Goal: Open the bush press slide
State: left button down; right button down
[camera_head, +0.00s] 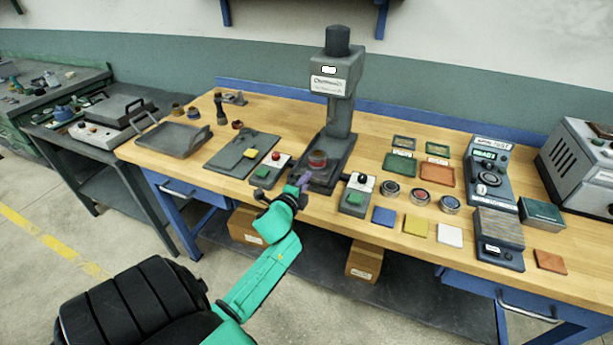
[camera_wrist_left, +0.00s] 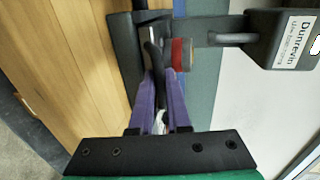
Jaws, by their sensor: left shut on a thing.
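The bush press (camera_head: 338,88) is a tall dark grey machine with a labelled head and a black top cylinder, standing at the back middle of the bench. Its slide (camera_head: 325,176) is at the foot, with a red and dark round piece (camera_head: 317,159) on it. My left gripper (camera_head: 304,180) reaches the front of the slide. In the left wrist view its purple fingers (camera_wrist_left: 159,78) are shut on a dark curved handle (camera_wrist_left: 152,52) at the slide's front. The red piece (camera_wrist_left: 178,52) is just beyond the fingertips. The right gripper is not in view.
Small control boxes stand close on both sides of the slide, left (camera_head: 270,170) and right (camera_head: 357,195). A dark flat plate (camera_head: 241,152) lies to the left. Coloured tiles, round tins and a tester (camera_head: 487,170) are to the right.

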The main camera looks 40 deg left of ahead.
pick_arm(q)
jog(key=c, duration=1.2)
grip_release()
jog(key=shift+o, duration=0.2)
jog(key=b+v, duration=0.1)
jog(key=v, duration=1.3)
jog(key=shift+s+d+b, duration=0.15)
jog(key=shift+s+b, duration=0.1)
jog(key=shift+b, duration=0.1)
jog(key=shift+r, duration=0.1)
